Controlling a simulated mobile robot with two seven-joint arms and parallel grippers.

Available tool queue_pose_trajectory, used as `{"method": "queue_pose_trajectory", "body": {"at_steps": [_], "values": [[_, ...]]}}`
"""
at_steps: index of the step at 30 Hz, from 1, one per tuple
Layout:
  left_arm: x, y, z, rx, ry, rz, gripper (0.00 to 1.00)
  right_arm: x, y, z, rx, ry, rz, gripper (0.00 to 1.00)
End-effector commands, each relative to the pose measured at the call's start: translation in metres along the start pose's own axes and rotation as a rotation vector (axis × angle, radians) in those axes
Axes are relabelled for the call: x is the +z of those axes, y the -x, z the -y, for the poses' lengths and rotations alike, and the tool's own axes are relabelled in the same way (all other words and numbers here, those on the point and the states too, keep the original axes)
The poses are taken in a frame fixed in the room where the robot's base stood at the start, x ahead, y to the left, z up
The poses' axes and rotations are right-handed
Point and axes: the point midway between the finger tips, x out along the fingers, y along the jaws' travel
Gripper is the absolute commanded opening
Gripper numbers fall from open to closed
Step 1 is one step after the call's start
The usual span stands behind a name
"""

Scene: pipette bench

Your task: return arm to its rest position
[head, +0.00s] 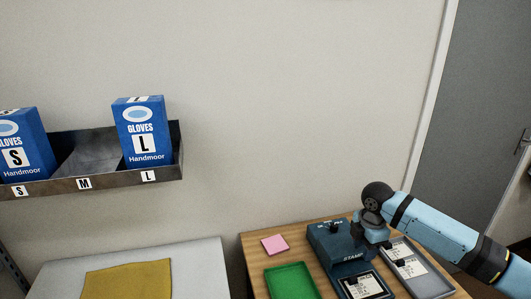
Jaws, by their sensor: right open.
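My right arm comes in from the right, light blue and black. Its gripper (373,243) points down over the wooden table, at the right side of the dark blue box marked STAMP (328,240). The jaws are open. They are small in the picture, and I see nothing held between them. Whether the fingers touch the box or the things beside it I cannot tell. My left gripper is not in view.
A grey tray (436,283) with white-labelled items lies right of the box. A green tray (291,281) and pink pad (274,244) lie left. A wall shelf (95,160) holds blue glove boxes. A yellow cloth (127,280) lies on a pale surface.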

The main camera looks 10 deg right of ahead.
Motion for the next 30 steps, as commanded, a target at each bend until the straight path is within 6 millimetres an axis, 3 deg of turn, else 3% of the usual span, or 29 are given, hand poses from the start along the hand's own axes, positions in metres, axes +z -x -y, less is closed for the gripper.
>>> {"method": "queue_pose_trajectory", "body": {"at_steps": [5, 12, 16, 21, 30], "values": [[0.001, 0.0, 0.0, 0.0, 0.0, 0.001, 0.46, -0.046, -0.032, 0.026, 0.018, -0.037, -0.034, 0.41], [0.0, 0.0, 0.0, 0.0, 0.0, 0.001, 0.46, -0.132, -0.074, 0.1, 0.09, -0.254, -0.142, 0.41], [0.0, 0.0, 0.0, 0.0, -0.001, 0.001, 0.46, -0.16, -0.082, 0.142, 0.125, -0.435, -0.205, 0.41], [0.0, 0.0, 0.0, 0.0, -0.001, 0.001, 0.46, -0.173, -0.082, 0.198, 0.161, -0.73, -0.268, 0.41], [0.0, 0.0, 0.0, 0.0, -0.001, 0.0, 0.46, -0.153, -0.071, 0.273, 0.209, -1.183, -0.274, 0.41]]}}
